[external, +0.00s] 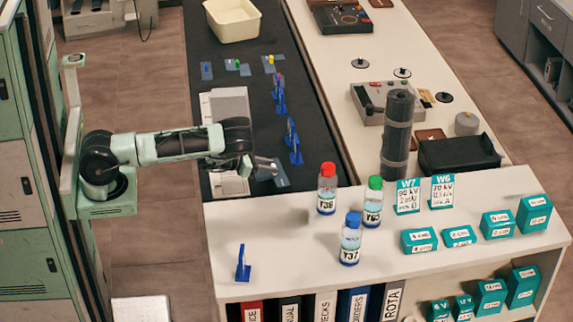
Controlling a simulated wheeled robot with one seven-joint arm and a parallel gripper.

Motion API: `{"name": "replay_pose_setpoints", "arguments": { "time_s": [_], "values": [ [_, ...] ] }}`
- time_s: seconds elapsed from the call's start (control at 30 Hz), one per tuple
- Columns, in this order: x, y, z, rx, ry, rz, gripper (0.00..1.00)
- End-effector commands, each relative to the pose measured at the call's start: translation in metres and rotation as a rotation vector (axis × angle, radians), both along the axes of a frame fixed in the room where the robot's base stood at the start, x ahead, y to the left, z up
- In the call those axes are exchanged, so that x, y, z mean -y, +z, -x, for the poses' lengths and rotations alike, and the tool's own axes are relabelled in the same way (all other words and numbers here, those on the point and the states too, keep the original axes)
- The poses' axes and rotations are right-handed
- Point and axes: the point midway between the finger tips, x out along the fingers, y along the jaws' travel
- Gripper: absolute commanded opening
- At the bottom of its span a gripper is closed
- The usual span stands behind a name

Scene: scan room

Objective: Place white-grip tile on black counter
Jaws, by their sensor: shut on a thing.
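My gripper (268,167) reaches in from the left over the near end of the black counter (228,38). It is shut on a small blue-grey tile (280,181), which shows just beyond and below the fingertips. The tile's grip is hidden between the fingers, so I cannot make out its colour. I cannot tell whether the tile touches the counter or hangs just above it. Three similar tiles lie farther back on the counter: one with a blue grip (206,71), one with a green grip (238,67) and one with a yellow grip (270,63).
Blue stands (280,95) line the counter's right side. A pale grey block (228,103) stands left of them, and a cream tub (232,18) at the back. The white shelf top (290,262) in front holds bottles (327,190) and teal boxes (419,241).

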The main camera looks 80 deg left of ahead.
Motion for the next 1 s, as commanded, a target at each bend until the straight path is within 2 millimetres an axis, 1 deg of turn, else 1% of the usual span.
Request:
{"name": "replay_pose_setpoints", "arguments": {
  "time_s": [0.13, 0.3, 0.57, 0.7, 0.73, 0.77, 0.8, 1.0],
  "values": [
    [0.000, -0.012, 0.001, -0.001, 0.002, 0.002, 0.00],
    [0.000, -0.035, 0.001, -0.002, 0.002, 0.002, 0.00],
    [0.000, -0.038, 0.000, 0.001, 0.001, 0.000, 0.00],
    [0.000, -0.043, 0.000, 0.000, 0.001, 0.001, 0.00],
    [0.000, -0.042, 0.000, 0.000, 0.001, 0.001, 0.35],
    [0.000, -0.041, 0.000, 0.000, 0.001, 0.001, 0.43],
    [0.000, -0.041, 0.000, 0.000, 0.001, 0.001, 0.49],
    [0.000, -0.041, 0.000, 0.000, 0.001, 0.001, 0.49]
  ]
}}
